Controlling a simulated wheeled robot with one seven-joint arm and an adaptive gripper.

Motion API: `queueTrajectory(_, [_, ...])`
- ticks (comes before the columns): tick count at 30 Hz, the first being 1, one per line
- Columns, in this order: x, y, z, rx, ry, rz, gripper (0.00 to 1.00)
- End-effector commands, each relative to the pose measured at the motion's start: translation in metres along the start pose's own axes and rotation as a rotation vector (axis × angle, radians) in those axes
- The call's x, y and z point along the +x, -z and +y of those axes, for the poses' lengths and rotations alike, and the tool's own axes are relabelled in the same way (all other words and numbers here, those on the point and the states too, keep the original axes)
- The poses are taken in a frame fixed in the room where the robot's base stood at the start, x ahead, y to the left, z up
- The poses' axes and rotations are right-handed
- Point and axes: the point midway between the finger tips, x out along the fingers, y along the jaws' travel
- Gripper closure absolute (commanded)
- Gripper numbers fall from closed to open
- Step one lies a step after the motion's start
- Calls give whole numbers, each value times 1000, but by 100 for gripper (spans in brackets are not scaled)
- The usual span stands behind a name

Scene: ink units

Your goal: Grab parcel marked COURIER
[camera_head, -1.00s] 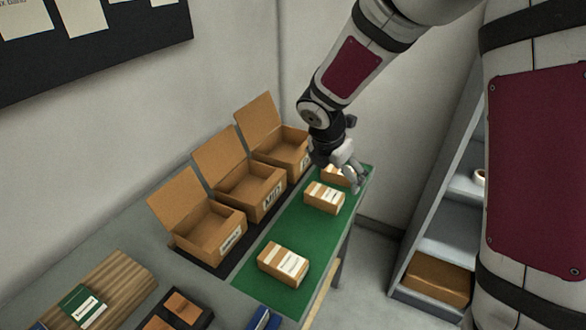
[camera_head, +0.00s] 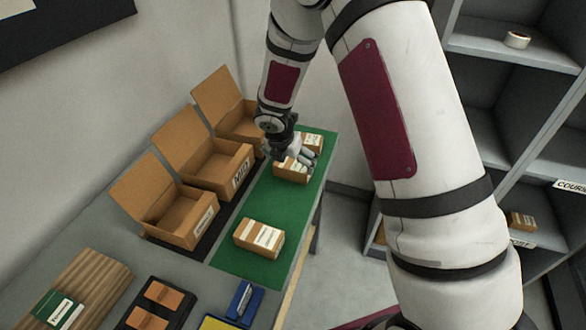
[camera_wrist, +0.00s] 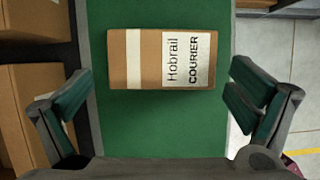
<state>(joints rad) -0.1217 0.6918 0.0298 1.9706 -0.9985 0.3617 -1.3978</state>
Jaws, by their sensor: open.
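The parcel marked COURIER (camera_wrist: 160,59) is a brown box with a pale stripe and a white label reading "Hobrail COURIER". It lies flat on the green mat (camera_wrist: 150,125). My gripper (camera_wrist: 160,78) is open and empty, its fingers spread wider than the parcel, which shows ahead between them. In the head view my gripper (camera_head: 300,157) hangs over the mat's far half, above the middle parcel (camera_head: 291,174), which looks like the same box and is partly hidden by the fingers.
Another parcel (camera_head: 312,142) lies behind, and one (camera_head: 259,238) nearer on the mat. Three open cartons (camera_head: 181,222) line the mat's left side. A grey shelf (camera_head: 481,45) with a COURIER label stands right. Bare mat separates the near and middle parcels.

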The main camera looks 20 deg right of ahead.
Motion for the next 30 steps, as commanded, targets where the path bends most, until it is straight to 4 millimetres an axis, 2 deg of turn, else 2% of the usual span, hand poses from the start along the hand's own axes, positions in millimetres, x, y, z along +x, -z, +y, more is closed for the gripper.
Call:
queueTrajectory(6, [30, -3, -2, -1, 2, 1, 0])
queueTrajectory(9, [39, -3, -2, -2, 1, 0, 0])
queueTrajectory(17, [42, -4, -2, 0, 0, 0, 0])
queueTrajectory(18, [42, -4, -2, 0, 0, 0, 2])
queueTrajectory(24, [42, -4, -2, 0, 0, 0, 44])
queueTrajectory(30, [42, -4, -2, 0, 0, -1, 44])
